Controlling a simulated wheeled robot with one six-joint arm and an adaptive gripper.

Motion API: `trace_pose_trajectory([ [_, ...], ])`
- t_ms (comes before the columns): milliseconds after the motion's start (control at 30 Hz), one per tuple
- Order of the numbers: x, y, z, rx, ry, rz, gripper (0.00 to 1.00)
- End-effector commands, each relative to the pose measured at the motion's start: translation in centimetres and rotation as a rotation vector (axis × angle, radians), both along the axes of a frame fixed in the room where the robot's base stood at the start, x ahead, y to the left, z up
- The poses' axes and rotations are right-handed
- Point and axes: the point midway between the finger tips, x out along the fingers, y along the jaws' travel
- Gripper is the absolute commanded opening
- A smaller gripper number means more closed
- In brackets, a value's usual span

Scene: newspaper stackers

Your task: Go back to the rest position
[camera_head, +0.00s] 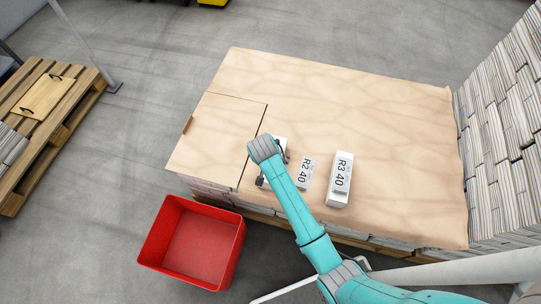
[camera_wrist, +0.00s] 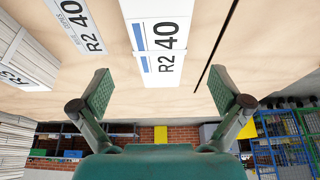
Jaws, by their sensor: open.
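My gripper (camera_head: 271,168) is over the front left part of the papered stack top (camera_head: 350,100). In the wrist view its two green fingers stand wide apart with nothing between the tips (camera_wrist: 165,95). A white block marked R2 40 (camera_wrist: 162,62) lies just beyond the fingertips; whether they touch it cannot be told. My arm hides most of this block in the head view (camera_head: 281,146).
A taller white R3 40 block (camera_head: 341,180) stands further right. An empty red bin (camera_head: 200,238) is on the floor in front. A panel with a small handle (camera_head: 215,135) covers the stack's left part. Newspaper stacks (camera_head: 500,130) rise at right. A wooden pallet (camera_head: 60,130) is at left.

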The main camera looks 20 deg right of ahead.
Motion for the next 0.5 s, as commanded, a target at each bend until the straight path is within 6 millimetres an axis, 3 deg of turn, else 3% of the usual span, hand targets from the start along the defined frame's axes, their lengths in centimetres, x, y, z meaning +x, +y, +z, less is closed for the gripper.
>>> trace_pose_trajectory([
  [200,-0.7,0.5,2.2,-0.001,-0.001,0.0,1.0],
  [500,-0.9,0.6,2.7,0.0,0.0,0.0,1.0],
])
